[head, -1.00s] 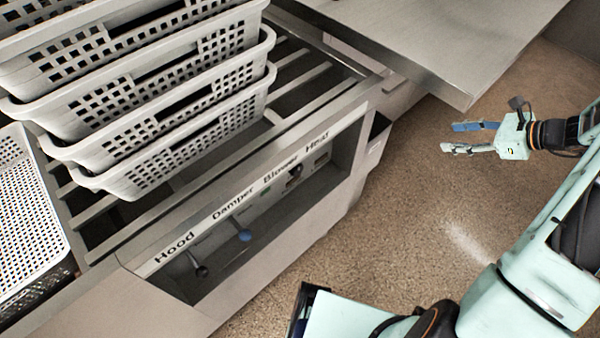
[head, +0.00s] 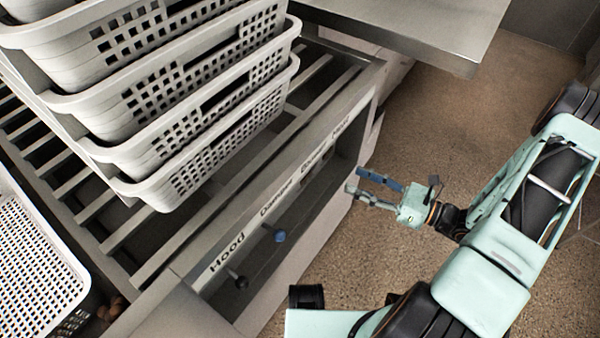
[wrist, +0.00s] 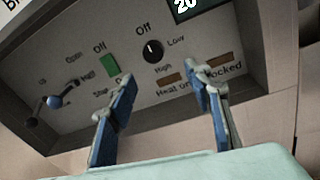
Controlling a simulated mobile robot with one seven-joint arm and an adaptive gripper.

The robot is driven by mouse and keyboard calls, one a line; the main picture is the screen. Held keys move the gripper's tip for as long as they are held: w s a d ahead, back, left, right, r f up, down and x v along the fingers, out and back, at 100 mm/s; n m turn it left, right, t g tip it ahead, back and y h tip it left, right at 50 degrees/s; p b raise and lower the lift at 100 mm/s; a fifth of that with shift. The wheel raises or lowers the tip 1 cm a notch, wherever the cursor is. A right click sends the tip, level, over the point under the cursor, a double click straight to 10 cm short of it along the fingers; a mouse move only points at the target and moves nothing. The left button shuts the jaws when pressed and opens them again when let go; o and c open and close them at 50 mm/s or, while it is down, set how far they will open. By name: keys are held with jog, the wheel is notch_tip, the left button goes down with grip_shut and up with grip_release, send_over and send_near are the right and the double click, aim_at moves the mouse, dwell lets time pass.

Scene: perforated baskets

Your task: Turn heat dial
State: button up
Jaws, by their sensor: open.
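The dial is hidden there by the recess edge.
A green switch (wrist: 109,65), a lever (wrist: 54,101) and a display (wrist: 195,8) surround the dial. In the head view, levers with a blue knob (head: 280,236) and a black knob (head: 241,282) stick out. Stacked baskets (head: 190,150) stand on the slatted top. A metal table (head: 420,35) is behind.

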aim_at(315, 165)
jog(key=shift+m+t, duration=0.3)
jog(key=shift+t, duration=0.1)
jog(key=x, duration=0.4)
jog(key=s+b+x, duration=0.1)
jog(key=x, duration=0.6)
jog(key=shift+a+r+b, duration=0.1)
jog(key=shift+a+b, duration=0.3)
jog(key=shift+a, duration=0.25)
jog(key=c, duration=1.1)
